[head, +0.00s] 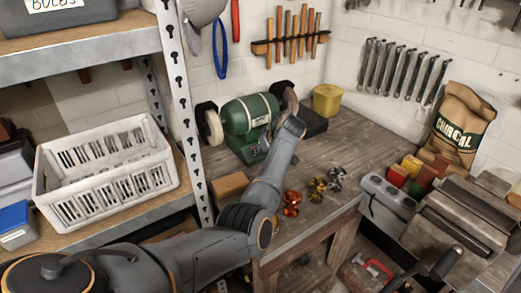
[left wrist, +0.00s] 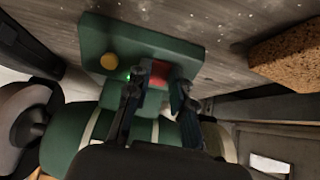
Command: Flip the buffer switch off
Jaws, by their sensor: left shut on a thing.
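The green bench grinder, or buffer (head: 248,117), stands on the workbench with a pale wheel on its left and a brown wheel on its right. In the left wrist view its green base (left wrist: 95,40) carries a round yellow button (left wrist: 109,61) and a red switch (left wrist: 158,72). A small green light glows beside the left finger. My left gripper (left wrist: 164,82) is at the base, its fingers on either side of the red switch and shut on it. In the head view my arm hides the gripper and the switch. My right gripper is not in view.
The workbench (head: 322,172) holds a brown block (head: 229,186), small metallic parts (head: 318,188) and a yellow container (head: 327,100). A shelf with a white crate (head: 105,178) stands at the left. A charcoal bag (head: 457,122) stands at the right.

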